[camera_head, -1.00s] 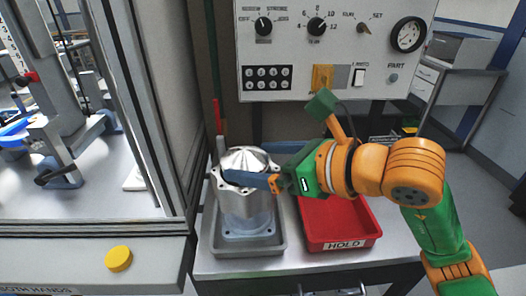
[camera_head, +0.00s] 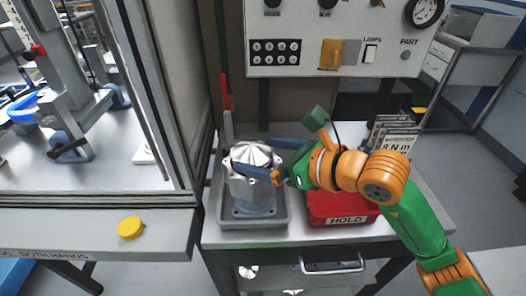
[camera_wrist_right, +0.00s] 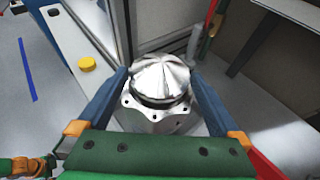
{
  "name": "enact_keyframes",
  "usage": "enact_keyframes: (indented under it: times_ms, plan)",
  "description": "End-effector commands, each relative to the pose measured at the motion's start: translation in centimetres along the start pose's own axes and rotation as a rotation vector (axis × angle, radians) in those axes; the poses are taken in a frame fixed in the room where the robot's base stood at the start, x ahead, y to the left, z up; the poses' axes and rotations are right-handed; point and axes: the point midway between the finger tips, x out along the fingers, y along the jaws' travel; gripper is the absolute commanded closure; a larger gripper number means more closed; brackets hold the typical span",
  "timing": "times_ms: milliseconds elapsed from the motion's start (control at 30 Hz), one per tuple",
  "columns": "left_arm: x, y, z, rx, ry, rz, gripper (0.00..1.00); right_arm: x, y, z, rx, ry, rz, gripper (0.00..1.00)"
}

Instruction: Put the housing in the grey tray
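The housing (camera_head: 251,190) is a silvery machined part with a ribbed domed top and a holed flange. It stands upright inside the grey tray (camera_head: 284,219) in the head view. My right gripper (camera_head: 252,157) reaches in from the right at the height of the housing's top. One blue finger crosses in front of the housing and the other passes behind it. In the right wrist view, the housing (camera_wrist_right: 160,80) sits between the widely spread fingers, which look apart from its dome; contact at the flange is unclear.
A red tray (camera_head: 340,221) labelled HOLD stands right of the grey tray, under my right arm. A control panel (camera_head: 340,40) rises behind the bench. A framed machine with a yellow button (camera_head: 131,228) stands at the left. A small rack (camera_head: 392,135) is at the back right.

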Motion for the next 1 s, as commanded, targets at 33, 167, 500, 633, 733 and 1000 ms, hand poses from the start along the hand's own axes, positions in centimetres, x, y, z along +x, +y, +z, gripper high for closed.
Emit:
enact_keyframes:
  times_ms: [33, 167, 500, 633, 733, 1000]
  plan:
    - [0.0, 0.0, 0.0, 0.000, 0.000, 0.000, 0.00, 0.0, 0.0, 0.0, 0.000, 0.000, 0.000, 0.00]
    - [-0.1, 0.0, 0.0, 0.000, 0.000, 0.000, 0.00, -0.1, 0.0, 0.1, 0.000, 0.000, 0.001, 0.00]
    - [1.5, -0.1, 0.2, 0.001, -0.001, -0.001, 0.00, -6.0, -0.1, -0.1, -0.006, -0.002, -0.007, 0.00]
    - [2.3, 0.0, 0.2, 0.001, -0.001, -0.001, 0.00, -9.3, -0.1, -0.1, -0.005, -0.001, -0.006, 0.00]
    - [2.6, 0.0, 0.3, 0.001, -0.001, -0.001, 0.00, -11.0, -0.1, 0.0, -0.001, -0.001, -0.005, 0.00]
    - [2.6, 0.0, 0.3, 0.001, -0.001, -0.001, 0.00, -12.2, 0.0, 0.2, 0.000, 0.000, 0.001, 0.00]
